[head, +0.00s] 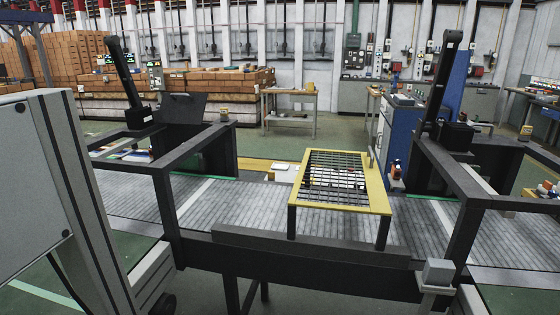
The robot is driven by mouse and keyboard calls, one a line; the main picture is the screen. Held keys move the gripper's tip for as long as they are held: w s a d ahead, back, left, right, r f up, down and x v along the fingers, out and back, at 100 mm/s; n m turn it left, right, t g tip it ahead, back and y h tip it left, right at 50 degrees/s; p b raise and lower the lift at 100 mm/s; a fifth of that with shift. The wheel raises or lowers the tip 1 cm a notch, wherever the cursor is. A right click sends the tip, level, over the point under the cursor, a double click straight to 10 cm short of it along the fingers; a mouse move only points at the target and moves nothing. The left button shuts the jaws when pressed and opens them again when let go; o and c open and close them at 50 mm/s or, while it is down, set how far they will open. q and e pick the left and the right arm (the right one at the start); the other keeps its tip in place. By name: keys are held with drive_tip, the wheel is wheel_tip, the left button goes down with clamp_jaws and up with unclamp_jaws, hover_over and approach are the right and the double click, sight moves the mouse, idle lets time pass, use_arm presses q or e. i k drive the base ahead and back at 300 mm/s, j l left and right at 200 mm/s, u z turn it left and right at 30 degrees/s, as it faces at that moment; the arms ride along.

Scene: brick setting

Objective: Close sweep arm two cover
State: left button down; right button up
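Two dark stations stand along the grey roller conveyor, each with a black frame over the belt and a tall black arm: the left arm (121,72) and the right arm (441,80). A dark tilted panel (181,108) stands raised behind the left frame and looks like an open lid. A black box (457,136) sits at the foot of the right arm. A yellow-framed grille (383,195) stands on dark legs over the belt between them. I cannot tell which part is the cover of sweep arm two. Neither of my grippers shows.
The conveyor (250,212) runs across the front with a dark rail along its near side. A large grey cabinet (75,200) fills the left foreground. A small grey box (438,272) stands at the near right. Brick stacks (215,85) and a small table (290,93) stand behind.

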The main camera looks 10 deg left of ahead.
sight(181, 108)
drive_tip(key=i+j, duration=0.1)
drive_tip(key=i, duration=0.55)
drive_tip(key=i+j, duration=0.15)
drive_tip(key=i, duration=0.55)
